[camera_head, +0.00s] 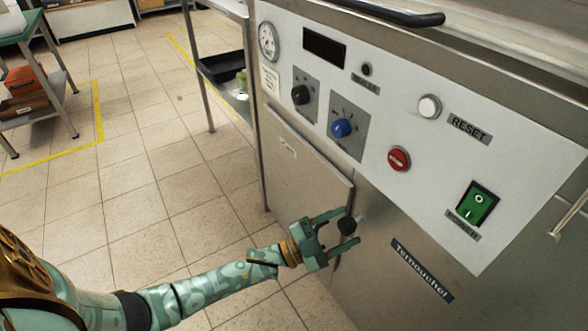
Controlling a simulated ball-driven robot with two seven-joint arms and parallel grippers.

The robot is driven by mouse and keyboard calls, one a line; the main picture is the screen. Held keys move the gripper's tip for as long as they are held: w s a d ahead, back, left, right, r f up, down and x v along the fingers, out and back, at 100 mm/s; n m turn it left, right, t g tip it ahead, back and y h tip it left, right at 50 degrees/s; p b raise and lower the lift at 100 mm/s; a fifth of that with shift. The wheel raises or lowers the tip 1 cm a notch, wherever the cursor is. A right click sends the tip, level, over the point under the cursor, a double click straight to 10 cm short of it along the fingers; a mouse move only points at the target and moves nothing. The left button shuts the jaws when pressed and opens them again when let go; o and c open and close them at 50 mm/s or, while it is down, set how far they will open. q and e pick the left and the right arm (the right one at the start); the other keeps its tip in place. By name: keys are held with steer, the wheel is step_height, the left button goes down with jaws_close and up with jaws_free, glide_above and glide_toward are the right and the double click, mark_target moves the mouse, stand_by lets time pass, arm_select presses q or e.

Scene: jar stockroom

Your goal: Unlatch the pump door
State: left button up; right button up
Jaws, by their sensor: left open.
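The pump door (305,168) is a flat metal panel on the lower left of the machine's front, and it looks closed. A dark round latch knob (347,226) sits by the door's lower right edge. My left gripper (351,228) is green and open, with one finger above the knob and one below it. The fingers are around the knob, but I cannot tell if they touch it. My right gripper is not in view.
The control panel above holds a black knob (300,95), a blue knob (341,128), a red button (399,158), a white reset button (429,107) and a green switch (477,204). A shelf with a black tray (222,66) stands behind. Tiled floor (130,190) is open at left.

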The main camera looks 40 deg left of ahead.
arm_select(q)
steer(key=p+v, duration=0.1)
steer(key=v, duration=1.4)
steer(key=shift+s+a+p, duration=0.15)
steer(key=shift+s+p, duration=0.05)
steer(key=shift+p, duration=0.2)
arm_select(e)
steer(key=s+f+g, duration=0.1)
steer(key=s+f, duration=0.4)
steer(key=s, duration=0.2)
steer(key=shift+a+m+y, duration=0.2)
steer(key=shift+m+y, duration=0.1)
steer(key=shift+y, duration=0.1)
arm_select(q)
steer(key=shift+f, duration=0.1)
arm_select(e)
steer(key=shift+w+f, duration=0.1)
